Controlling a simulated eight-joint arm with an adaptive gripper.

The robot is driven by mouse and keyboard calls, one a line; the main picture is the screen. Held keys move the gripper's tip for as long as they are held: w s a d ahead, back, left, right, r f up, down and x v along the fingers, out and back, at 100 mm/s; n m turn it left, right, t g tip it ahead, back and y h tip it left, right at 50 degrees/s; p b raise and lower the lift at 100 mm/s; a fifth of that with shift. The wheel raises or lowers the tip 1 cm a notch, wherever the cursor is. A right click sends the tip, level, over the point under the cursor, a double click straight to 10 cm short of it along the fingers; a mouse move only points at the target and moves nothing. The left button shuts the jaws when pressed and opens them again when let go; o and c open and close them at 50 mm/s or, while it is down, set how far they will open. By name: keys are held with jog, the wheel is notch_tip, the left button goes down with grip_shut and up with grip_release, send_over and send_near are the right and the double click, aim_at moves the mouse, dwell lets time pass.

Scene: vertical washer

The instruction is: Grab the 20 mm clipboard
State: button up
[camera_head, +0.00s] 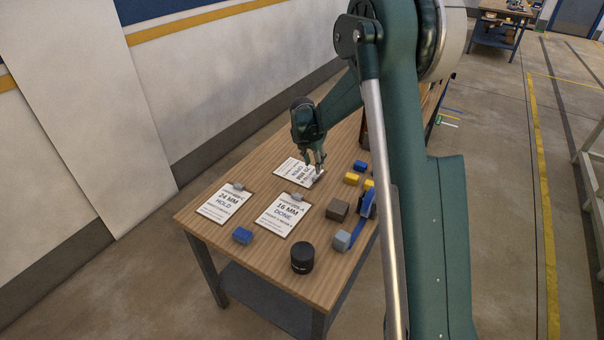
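A white clipboard (290,168) lies flat on the wooden table (335,140), with its text upside down in the picture. The text is small and partly covered, but seems to read 20 MM. Its grey clip (317,180) is at its lower right end. My gripper (315,169) points down over this clip end, with its fingers apart. I cannot tell whether the fingertips touch the board. Two other clipboards lie nearer: a 24 MM HOLD one (219,204) at left and a 16 MM DONE one (283,215) in the middle.
A blue block (242,236), a black round container (302,257), a brown block (337,210), a grey block (342,240) and yellow blocks (352,178) stand on the table. Another blue block (361,166) is to the right of my gripper. My arm hides the table's right side.

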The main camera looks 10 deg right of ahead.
aim_at(316, 176)
jog(key=shift+w+f, duration=0.1)
jog(key=shift+f, duration=0.05)
jog(key=shift+x, duration=1.25)
jog(key=shift+f, duration=0.1)
jog(key=shift+b+x, duration=0.6)
jog(key=shift+x, duration=1.9)
jog(key=shift+d, duration=0.15)
grip_shut()
